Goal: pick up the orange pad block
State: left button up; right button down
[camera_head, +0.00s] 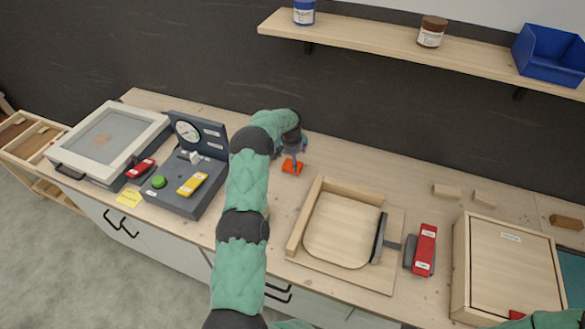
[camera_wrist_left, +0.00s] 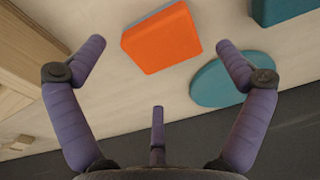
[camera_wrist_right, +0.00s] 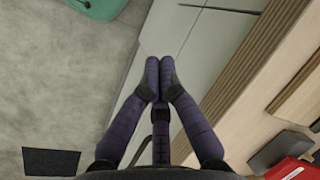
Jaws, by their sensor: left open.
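The orange pad block (camera_head: 291,168) lies on the wooden worktop, just below my left gripper (camera_head: 293,152), which partly covers it. In the left wrist view the orange pad block (camera_wrist_left: 162,38) lies ahead of the spread fingers of my left gripper (camera_wrist_left: 160,50). The fingers are apart with nothing between them, and I see no contact with the block. My right gripper (camera_wrist_right: 160,72) has its fingertips together, empty, beside the cabinet front. It is not visible in the head view.
A teal round piece (camera_wrist_left: 228,84) and another teal block (camera_wrist_left: 285,8) lie close to the orange one. A wooden form (camera_head: 343,231) with raised rails is to the right. A dark gauge device (camera_head: 177,203) stands left. A shelf (camera_head: 375,42) runs above the worktop.

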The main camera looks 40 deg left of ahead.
aim_at(292, 165)
pick_arm(q)
jog(key=shift+w+a+f, duration=0.1)
jog(key=shift+a+f, duration=0.05)
jog(key=shift+f, duration=1)
jog(key=shift+w+a+f, duration=0.1)
jog(key=shift+f, duration=1)
jog(key=shift+s, duration=0.1)
jog(key=c, duration=1.3)
